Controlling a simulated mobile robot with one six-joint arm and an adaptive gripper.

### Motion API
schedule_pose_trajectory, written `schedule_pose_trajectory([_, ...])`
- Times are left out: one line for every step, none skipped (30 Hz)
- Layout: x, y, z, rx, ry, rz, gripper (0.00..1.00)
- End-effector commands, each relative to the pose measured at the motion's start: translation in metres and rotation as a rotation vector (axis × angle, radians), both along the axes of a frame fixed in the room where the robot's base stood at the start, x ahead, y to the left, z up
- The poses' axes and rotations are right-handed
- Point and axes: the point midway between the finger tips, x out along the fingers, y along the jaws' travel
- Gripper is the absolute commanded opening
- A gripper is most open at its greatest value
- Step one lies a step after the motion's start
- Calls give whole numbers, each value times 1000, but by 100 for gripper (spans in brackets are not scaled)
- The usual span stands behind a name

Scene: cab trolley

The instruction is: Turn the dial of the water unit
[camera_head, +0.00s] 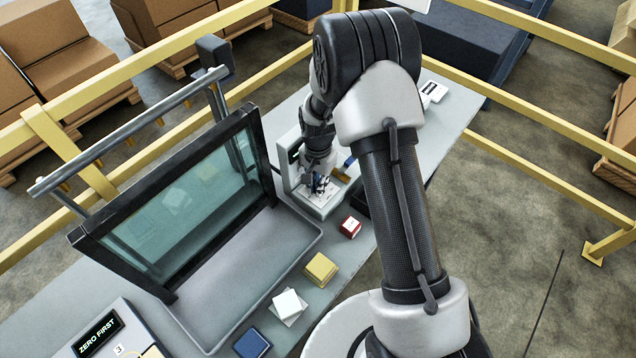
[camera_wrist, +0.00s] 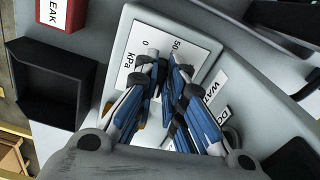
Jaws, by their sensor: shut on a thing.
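The water unit (camera_head: 318,208) is a light grey housing on the bench, beside the far end of the glass screen. In the wrist view its white scale plate (camera_wrist: 190,28) reads 0, 50 and kPa, and a label (camera_wrist: 214,88) starting "WAT" shows at the right. My gripper (camera_head: 321,186) points down over this plate. In the wrist view its blue and grey fingers (camera_wrist: 168,68) come close together over the plate, shut on the dial. The dial itself is hidden by the fingers, so its pointer and setting cannot be read.
A black open box (camera_wrist: 45,88) and a red-and-white block (camera_head: 350,227) sit beside the unit. Yellow (camera_head: 320,268), white (camera_head: 289,303) and blue (camera_head: 251,343) blocks lie nearer on the bench. A framed glass screen (camera_head: 185,205) stands left. Yellow rails (camera_head: 545,118) surround the bench.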

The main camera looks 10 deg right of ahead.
Motion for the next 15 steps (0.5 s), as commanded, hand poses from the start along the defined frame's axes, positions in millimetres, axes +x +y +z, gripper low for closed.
schedule_pose_trajectory([0,0,0,0,-1,0,0])
schedule_pose_trajectory([0,0,0,0,-1,0,11])
schedule_pose_trajectory([0,0,0,0,-1,0,14])
schedule_pose_trajectory([0,0,0,0,-1,1,16])
schedule_pose_trajectory([0,0,0,0,-1,1,18])
schedule_pose_trajectory([0,0,0,0,-1,1,21])
schedule_pose_trajectory([0,0,0,0,-1,1,23])
schedule_pose_trajectory([0,0,0,0,-1,1,25])
schedule_pose_trajectory([0,0,0,0,-1,1,27])
schedule_pose_trajectory([0,0,0,0,0,1,29])
schedule_pose_trajectory([0,0,0,0,0,1,30])
schedule_pose_trajectory([0,0,0,0,0,1,30])
schedule_pose_trajectory([0,0,0,0,0,1,30])
schedule_pose_trajectory([0,0,0,0,0,1,30])
schedule_pose_trajectory([0,0,0,0,0,1,30])
